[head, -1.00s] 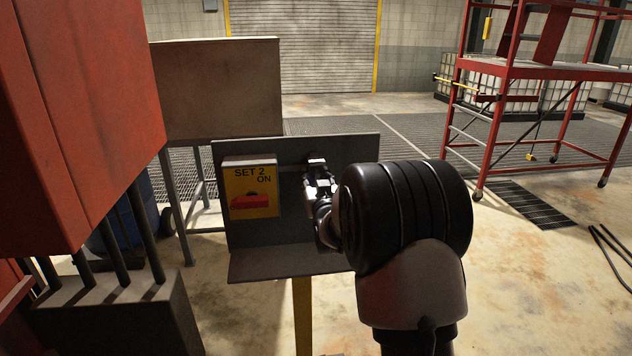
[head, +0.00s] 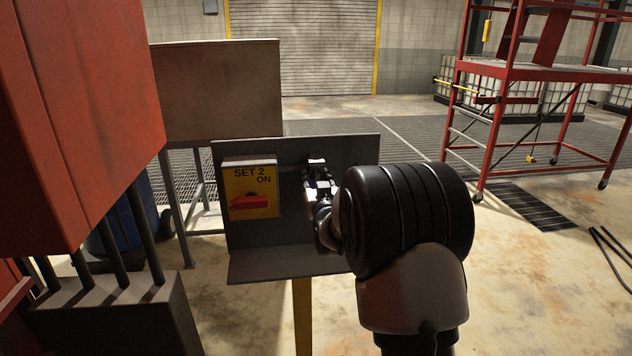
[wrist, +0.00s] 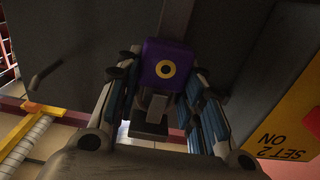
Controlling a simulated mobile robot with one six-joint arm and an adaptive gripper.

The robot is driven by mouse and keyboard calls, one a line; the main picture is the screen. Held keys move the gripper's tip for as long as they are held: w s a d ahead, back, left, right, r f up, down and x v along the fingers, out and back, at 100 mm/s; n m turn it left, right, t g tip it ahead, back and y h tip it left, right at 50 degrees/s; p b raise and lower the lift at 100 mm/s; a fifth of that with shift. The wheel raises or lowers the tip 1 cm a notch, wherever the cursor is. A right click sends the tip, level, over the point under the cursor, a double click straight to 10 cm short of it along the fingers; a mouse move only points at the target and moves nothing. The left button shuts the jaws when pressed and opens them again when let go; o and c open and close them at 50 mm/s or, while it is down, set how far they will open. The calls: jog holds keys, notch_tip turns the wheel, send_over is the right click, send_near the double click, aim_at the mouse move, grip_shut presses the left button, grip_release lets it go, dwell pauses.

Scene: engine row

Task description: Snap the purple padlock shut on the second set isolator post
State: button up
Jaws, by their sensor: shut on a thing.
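The purple padlock (wrist: 166,60) is between the fingers of my gripper (wrist: 168,82) in the wrist view. A yellow ring with a dark centre marks its face. My gripper (head: 318,172) is shut on it, close in front of the grey panel. The shackle is hidden, so I cannot tell whether it is around a post. A grey bar (wrist: 176,16) shows directly behind the padlock. The yellow SET 2 isolator (head: 237,180) is on the panel, left of my gripper in the head view. Its red handle (head: 250,203) lies level, near the word ON.
The grey panel (head: 290,240) has a lower ledge and stands on a yellow post (head: 302,310). A dark peg (wrist: 46,74) sticks out in the wrist view. A red cabinet (head: 80,110) stands close at left. Open floor lies right, before a red platform (head: 540,72).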

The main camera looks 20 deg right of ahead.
jog(key=o, duration=1.2)
jog(key=v, duration=1.2)
jog(key=shift+r, duration=0.1)
jog(key=s+a+n+g+y, duration=0.25)
jog(key=s+a+g, duration=0.35)
jog(key=s+a, duration=0.5)
jog(key=s+a+f+g, duration=0.1)
jog(key=s+g, duration=0.1)
jog(key=s, duration=0.6)
jog(key=s+a+f+g+y, duration=0.1)
jog(key=s+a+f+g, duration=0.1)
jog(key=s, duration=0.7)
jog(key=s+a+f+g+y, duration=0.1)
jog(key=s+a+f+g, duration=0.1)
jog(key=s, duration=0.6)
jog(key=shift+s+a+f+n+g+y, duration=0.2)
jog(key=shift+s+f+n+g+y, duration=0.05)
jog(key=shift+n+g, duration=0.15)
